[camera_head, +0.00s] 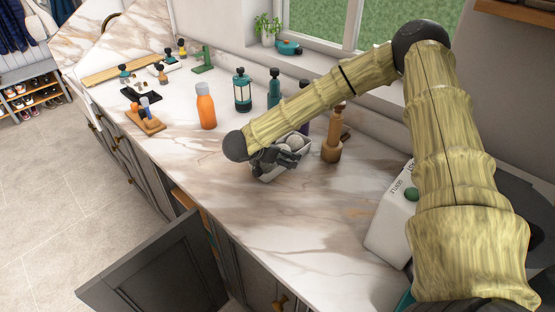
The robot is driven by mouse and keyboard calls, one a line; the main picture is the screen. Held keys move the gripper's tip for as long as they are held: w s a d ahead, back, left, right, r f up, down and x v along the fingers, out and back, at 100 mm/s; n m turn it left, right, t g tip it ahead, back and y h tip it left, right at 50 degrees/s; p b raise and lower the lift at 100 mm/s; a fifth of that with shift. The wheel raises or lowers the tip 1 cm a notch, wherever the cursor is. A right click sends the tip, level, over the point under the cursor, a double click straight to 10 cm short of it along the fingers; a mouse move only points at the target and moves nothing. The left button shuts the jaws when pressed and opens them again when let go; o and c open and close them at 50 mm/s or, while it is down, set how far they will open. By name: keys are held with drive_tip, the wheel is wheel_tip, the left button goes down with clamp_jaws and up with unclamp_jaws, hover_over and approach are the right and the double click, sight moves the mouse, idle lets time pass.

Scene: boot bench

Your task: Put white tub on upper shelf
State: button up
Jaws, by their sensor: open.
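A white tub (303,154) stands on the marble counter near the middle of the picture, with pale round things showing inside it. My gripper (277,157) is open at the tub's near left side and hides part of it. I cannot tell whether the fingers touch the tub. A wooden shelf (515,10) is on the wall at the top right. Below the counter, a cabinet door (160,268) stands open, and little of its inside shows. I cannot tell which shelf is the upper shelf.
A white box (392,212) is farther right. The counter in front is clear.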

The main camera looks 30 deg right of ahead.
drive_tip(key=shift+c, duration=0.4)
drive_tip(key=c, duration=1.1)
